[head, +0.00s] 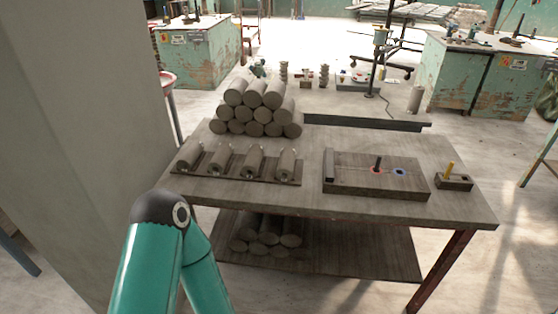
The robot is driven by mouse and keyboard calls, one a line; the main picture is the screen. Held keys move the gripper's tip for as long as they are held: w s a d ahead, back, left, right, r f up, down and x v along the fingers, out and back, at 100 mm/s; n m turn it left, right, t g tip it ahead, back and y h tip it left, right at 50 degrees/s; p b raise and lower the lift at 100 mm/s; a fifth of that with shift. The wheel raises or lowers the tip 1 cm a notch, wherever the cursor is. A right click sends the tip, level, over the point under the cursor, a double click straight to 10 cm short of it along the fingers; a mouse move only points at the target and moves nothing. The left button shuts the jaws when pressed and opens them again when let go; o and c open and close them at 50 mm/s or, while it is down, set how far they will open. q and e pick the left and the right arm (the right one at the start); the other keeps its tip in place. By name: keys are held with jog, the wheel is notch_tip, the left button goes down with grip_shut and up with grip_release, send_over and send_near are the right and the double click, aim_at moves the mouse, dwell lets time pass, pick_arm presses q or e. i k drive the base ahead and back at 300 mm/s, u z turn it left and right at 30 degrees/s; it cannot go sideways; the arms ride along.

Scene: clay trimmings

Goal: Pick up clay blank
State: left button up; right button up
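Grey clay blanks, shaped like cylinders, lie in a stacked pile (257,108) at the back left of the table (315,200). Several more blanks (217,159) lie in a row on a dark rack (284,180) in front of the pile, tilted toward me, each with a small light tip at its far end. More cylinders (268,233) lie on the lower shelf in shade. A teal arm of mine with a dark elbow joint rises at the lower left, in front of the table. Neither gripper shows in the head view.
A wooden fixture (375,182) with a dark peg and red and blue marks lies on the right half of the table. A small block (453,181) with a yellow peg sits at its right. A grey wall or pillar (85,130) closes off the left. A second bench (350,108) stands behind.

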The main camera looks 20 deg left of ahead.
aim_at(285, 169)
jog(key=i, duration=0.85)
